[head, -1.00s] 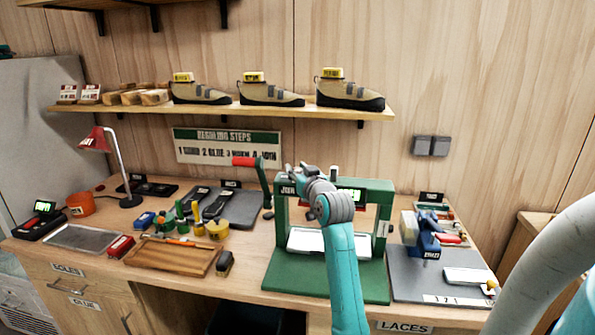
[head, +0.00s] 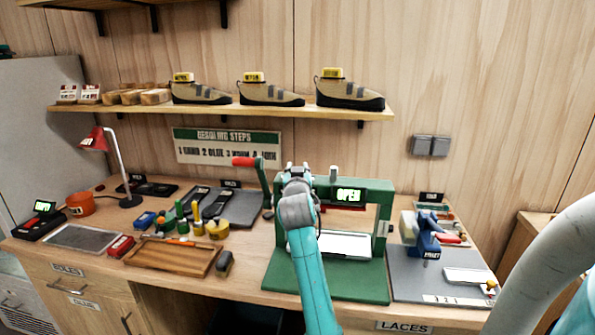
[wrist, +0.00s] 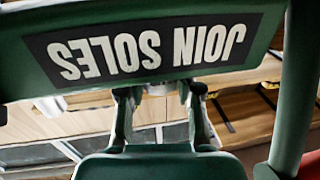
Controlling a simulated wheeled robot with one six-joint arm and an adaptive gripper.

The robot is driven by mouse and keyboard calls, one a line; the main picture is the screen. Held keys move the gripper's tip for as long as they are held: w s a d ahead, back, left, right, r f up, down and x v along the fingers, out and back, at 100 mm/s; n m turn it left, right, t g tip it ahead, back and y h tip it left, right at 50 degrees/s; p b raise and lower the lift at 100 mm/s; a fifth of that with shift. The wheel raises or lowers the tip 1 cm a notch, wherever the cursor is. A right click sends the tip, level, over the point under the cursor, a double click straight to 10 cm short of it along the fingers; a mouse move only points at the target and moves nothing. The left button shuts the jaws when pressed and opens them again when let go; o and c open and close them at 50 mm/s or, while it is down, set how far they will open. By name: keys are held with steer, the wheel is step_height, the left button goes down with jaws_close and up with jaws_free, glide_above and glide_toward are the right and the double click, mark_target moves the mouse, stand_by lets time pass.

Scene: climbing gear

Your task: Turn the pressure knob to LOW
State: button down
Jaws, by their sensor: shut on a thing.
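The green press (head: 378,215) stands on the bench with a lit display (head: 348,195) reading OPEN. My gripper (head: 296,172) is at the upper left of its frame and hides that part in the head view. In the wrist view my gripper (wrist: 160,98) has its two fingers pointing at the underside of the beam with the JOIN SOLES sign (wrist: 150,48), which appears upside down. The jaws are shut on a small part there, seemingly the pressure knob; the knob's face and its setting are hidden.
A red-handled lever (head: 245,162) rises just left of the press. A white plate (head: 340,244) lies on its green base. A blue clamp (head: 428,232) stands on the grey mat to the right. Shoes (head: 350,90) stand on the shelf above.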

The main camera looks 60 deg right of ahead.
steer(key=shift+m+g+h, duration=0.6)
steer(key=shift+m+g, duration=0.2)
steer(key=shift+g, duration=0.6)
steer(key=c, duration=0.8)
jaws_free()
steer(key=shift+o, duration=0.2)
steer(key=v, duration=1.2)
steer(key=shift+f, duration=0.2)
steer(key=shift+w, duration=0.1)
steer(key=shift+f, duration=0.1)
